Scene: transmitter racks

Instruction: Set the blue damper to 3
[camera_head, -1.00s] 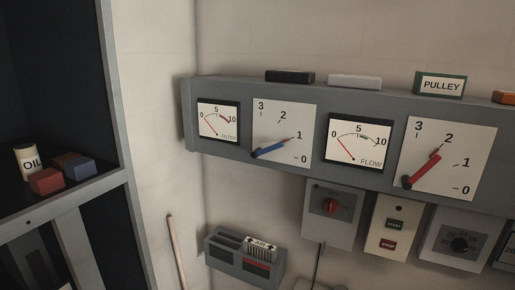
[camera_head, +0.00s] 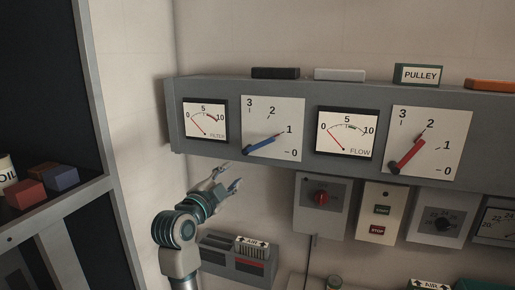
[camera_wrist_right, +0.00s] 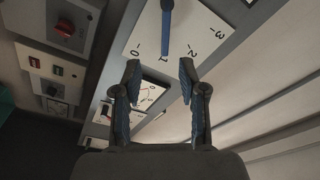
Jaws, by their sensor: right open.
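The blue damper lever (camera_head: 262,146) is on a white scale plate (camera_head: 258,115) marked 0 to 3, pivoted at the lower left, with its tip at 1. In the wrist view the blue lever (camera_wrist_right: 166,32) points down toward the 1. My right gripper (camera_head: 232,177) is in front of the panel, below the blue damper's plate in the head view. It is open and empty; in the wrist view its two fingers (camera_wrist_right: 160,76) stand apart, just beyond the lever's tip, not touching it. My left gripper is not in view.
A red damper lever (camera_head: 410,154) to the right points near 2. FILTER (camera_head: 205,120) and FLOW (camera_head: 346,133) gauges flank the blue plate. A red knob box (camera_head: 321,198) and start/stop box (camera_head: 379,212) hang below. A shelf (camera_head: 60,210) with blocks stands at the left.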

